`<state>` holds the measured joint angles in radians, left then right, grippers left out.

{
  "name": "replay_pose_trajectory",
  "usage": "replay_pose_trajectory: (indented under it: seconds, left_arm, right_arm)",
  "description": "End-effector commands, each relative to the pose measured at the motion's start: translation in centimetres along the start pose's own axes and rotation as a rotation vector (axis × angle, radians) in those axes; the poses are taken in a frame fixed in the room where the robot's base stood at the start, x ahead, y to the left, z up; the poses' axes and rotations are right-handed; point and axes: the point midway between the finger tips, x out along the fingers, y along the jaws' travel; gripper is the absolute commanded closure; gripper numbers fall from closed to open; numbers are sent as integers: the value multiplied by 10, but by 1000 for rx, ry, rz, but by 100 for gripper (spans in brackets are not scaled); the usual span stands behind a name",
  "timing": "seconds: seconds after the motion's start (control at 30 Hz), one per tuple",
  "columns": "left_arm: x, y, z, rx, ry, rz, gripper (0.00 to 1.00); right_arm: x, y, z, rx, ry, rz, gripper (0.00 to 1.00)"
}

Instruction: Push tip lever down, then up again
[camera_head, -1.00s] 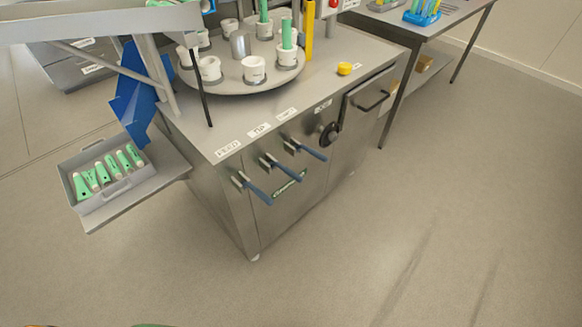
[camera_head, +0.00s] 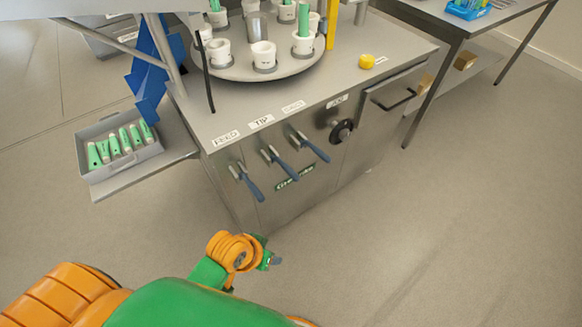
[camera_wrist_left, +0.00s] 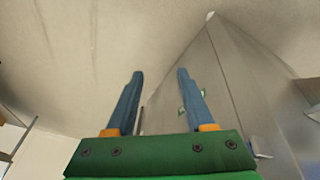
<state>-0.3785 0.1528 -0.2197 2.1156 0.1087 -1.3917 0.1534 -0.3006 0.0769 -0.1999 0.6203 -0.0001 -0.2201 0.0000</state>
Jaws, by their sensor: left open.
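The tip lever (camera_head: 279,161) is the middle of three blue-handled levers on the front of the steel machine, below the "TIP" label (camera_head: 261,121). Its handle slants down to the right, like its neighbours. My left gripper (camera_head: 274,262) is low in front of the machine, below and apart from the levers; its fingers are mostly hidden there. In the left wrist view the gripper (camera_wrist_left: 158,88) has its two blue fingers apart with nothing between them. The lever cannot be clearly made out in that view. My right gripper is not in view.
The left lever (camera_head: 249,184) and right lever (camera_head: 312,147) flank the tip lever closely. A black knob (camera_head: 341,131) and a door handle (camera_head: 392,101) are further right. A tray of green tubes (camera_head: 84,157) juts out at left. The floor in front is clear.

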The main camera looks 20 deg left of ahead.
Motion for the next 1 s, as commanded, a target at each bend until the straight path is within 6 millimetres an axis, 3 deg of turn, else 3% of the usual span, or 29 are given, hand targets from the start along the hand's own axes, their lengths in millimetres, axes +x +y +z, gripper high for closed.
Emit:
replay_pose_trajectory:
  seconds: [0.03, 0.2, 0.4, 0.57, 0.7, 0.8, 0.9, 1.0]
  left_arm:
    - [-13, 14, -22, -13, 30, 43, 47]
    - [-26, 51, -61, -83, 13, 157, 47]
    - [-29, 70, -100, -201, -66, 190, 47]
    - [-37, 50, -145, -432, -139, 100, 47]
    - [-65, 7, -196, -778, -147, -24, 47]
    - [-84, -14, -218, -968, -132, -66, 47]
    - [-90, -22, -226, -1054, -126, -80, 47]
    - [-75, -23, -224, -1067, -129, -83, 47]
  right_arm:
    - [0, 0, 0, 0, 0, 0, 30]
    - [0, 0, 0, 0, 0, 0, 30]
    - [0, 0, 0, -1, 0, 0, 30]
    - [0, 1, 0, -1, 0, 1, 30]
    - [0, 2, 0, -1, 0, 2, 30]
    - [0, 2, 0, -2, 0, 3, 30]
    - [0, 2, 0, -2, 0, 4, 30]
    - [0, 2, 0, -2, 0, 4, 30]
